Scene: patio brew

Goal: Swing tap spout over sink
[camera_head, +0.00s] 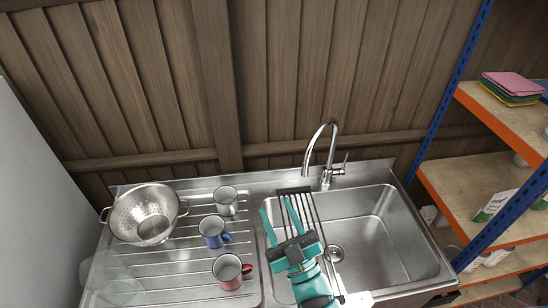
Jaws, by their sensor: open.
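The chrome tap (327,160) stands at the back edge of the sink unit. Its curved spout comes forward and a little left, with its end over the back left part of the sink (385,228). A short lever sticks out to the right of its base. My teal gripper (290,213) is over the left part of the sink, in front of the tap and apart from it. Its two fingers point toward the back and are spread, with nothing between them. A dark slatted rack (293,190) lies across the sink's left part, partly hidden by my gripper.
On the drainer at left are a steel colander (146,213), a grey mug (226,200), a blue mug (212,231) and a red mug (229,271). A blue-and-orange shelf unit (490,180) stands at right. A wooden fence (290,80) is behind. The sink's right side is empty.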

